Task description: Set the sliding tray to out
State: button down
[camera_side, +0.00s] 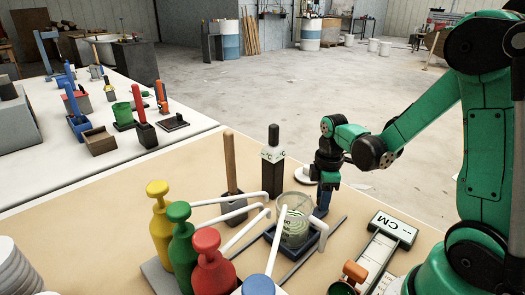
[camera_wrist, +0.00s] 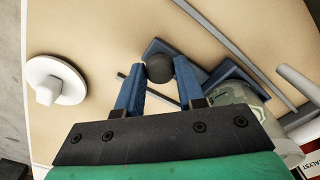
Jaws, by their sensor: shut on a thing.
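The sliding tray is a low dark blue tray (camera_side: 272,237) between two thin grey rails in the side view, with a clear cup (camera_side: 295,228) on it. In the wrist view, part of the blue tray (camera_wrist: 228,70) shows at the upper right of the fingers. A round dark knob (camera_wrist: 160,68) sits between my two blue fingertips. My gripper (camera_side: 321,208) points down at the tray's far right side and is shut on this knob; its fingertips also show in the wrist view (camera_wrist: 160,74). The knob is hidden by the fingers in the side view.
Yellow, green and red pump bottles (camera_side: 205,262) with long white spouts stand at the left front, some spouts reaching over the tray. A dark bottle (camera_side: 272,165) stands behind. A CM scale (camera_side: 380,250) lies to the right. A white lid-like disc (camera_wrist: 55,82) lies on open tabletop.

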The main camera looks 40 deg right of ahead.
jog(key=d, duration=0.8)
jog(key=shift+d, duration=0.1)
jog(key=c, duration=0.5)
grip_release()
jog(key=shift+c, duration=0.2)
jog(key=shift+r, duration=0.1)
jog(key=shift+r, duration=2.7)
jog(key=shift+f, duration=0.15)
notch_tip(320, 180, down, 5)
jog(key=shift+f, duration=0.1)
jog(key=shift+a+f, duration=0.1)
jog(key=shift+a, duration=1.45)
